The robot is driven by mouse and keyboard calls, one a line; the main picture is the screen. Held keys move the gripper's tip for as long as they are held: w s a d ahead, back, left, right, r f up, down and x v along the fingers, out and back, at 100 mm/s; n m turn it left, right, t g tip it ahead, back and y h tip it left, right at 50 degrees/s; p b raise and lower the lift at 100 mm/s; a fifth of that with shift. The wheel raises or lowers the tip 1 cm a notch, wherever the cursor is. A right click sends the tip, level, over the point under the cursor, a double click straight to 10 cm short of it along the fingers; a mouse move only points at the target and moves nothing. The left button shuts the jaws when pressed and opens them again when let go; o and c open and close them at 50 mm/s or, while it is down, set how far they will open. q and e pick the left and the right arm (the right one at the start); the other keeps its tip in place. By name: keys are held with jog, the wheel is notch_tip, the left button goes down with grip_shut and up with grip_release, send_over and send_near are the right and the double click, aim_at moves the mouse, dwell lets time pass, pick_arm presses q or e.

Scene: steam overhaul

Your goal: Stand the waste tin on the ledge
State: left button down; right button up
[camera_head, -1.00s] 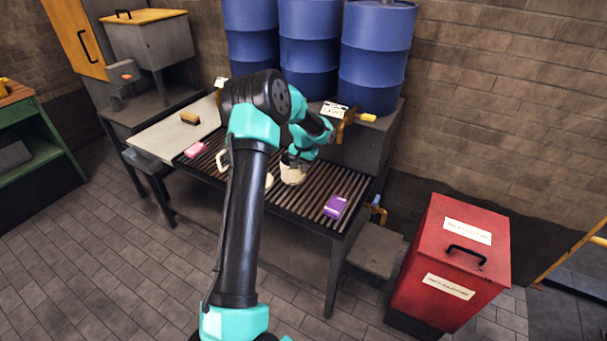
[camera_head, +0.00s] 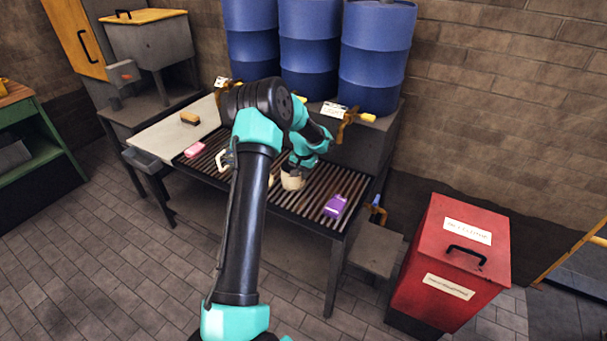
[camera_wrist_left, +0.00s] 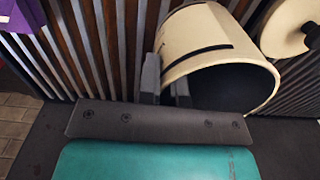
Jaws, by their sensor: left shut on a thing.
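A cream tin (camera_head: 292,182) is at the slatted bench top in the head view. In the left wrist view the tin (camera_wrist_left: 205,40) shows its open, dark mouth and a dark slot-like mark on its side. My left gripper (camera_wrist_left: 166,86) is shut on the tin's rim, with one finger outside the wall and one at the mouth. In the head view this gripper (camera_head: 294,166) is just above the tin. I cannot tell whether the tin touches the slats. A low grey ledge (camera_head: 372,250) stands right of the bench. My right gripper is not in view.
A purple box (camera_head: 335,206) lies on the slats to the right, a pink block (camera_head: 195,150) to the left. Another cream round thing (camera_wrist_left: 284,28) is close to the tin. Blue drums (camera_head: 310,45) stand behind. A red bin (camera_head: 452,262) stands at right.

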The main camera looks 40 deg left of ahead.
pick_arm(q)
jog(key=c, duration=1.3)
grip_release()
jog(key=shift+f, duration=0.1)
notch_tip(320, 180, up, 12)
jog(key=shift+d, duration=0.1)
jog(key=shift+o, duration=1)
